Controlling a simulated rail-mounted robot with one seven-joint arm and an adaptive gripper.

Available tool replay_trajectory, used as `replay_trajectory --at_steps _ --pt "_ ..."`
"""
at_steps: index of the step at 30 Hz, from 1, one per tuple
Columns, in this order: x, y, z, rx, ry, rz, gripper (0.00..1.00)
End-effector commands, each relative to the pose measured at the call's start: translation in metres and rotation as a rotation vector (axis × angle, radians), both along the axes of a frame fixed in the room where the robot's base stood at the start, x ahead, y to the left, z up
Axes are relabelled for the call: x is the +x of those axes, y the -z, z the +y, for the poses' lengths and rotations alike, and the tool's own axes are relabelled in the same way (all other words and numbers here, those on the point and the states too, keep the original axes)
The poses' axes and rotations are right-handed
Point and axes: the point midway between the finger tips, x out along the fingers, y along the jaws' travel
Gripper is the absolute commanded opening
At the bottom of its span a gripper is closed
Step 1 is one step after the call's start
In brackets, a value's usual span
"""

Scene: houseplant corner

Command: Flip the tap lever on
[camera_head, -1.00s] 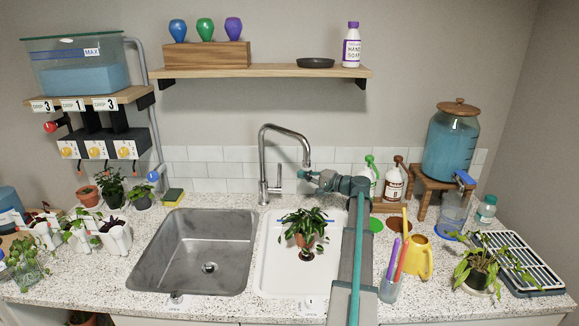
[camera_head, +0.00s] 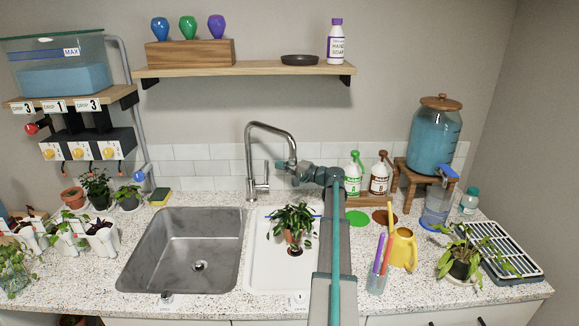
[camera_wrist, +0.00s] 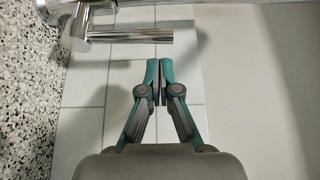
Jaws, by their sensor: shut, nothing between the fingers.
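The chrome tap (camera_head: 250,160) stands behind the sink, its gooseneck arching to the right. Its small lever (camera_head: 263,187) sticks out to the right near the base. In the wrist view the lever (camera_wrist: 130,37) is a short chrome bar beside the tap body (camera_wrist: 75,22). My gripper (camera_head: 281,164) is beside the tap, to the right of its post and below the spout's arch. In the wrist view my gripper (camera_wrist: 153,80) is shut and empty, its fingertips a little below the lever in the picture, with a visible gap. I see no contact.
A steel basin (camera_head: 185,250) lies in front of the tap. Beside it a white basin (camera_head: 262,270) holds a potted plant (camera_head: 293,222). Spray bottles (camera_head: 353,175) stand right of my arm. A shelf (camera_head: 240,68) hangs above. White tiles (camera_wrist: 85,120) back the tap.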

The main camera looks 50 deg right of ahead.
Motion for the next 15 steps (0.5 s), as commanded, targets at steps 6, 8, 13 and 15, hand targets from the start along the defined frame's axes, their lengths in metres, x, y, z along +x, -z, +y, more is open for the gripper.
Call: replay_trajectory --at_steps 6,8,13,15 --pt "0.029 -0.002 0.007 0.0 -0.001 0.0 0.0" --pt "0.034 -0.001 0.009 0.0 -0.002 0.0 0.0" --pt "0.04 0.0 0.011 0.0 0.0 0.0 0.0" --pt "0.04 0.0 0.011 0.0 0.0 0.0 0.0"
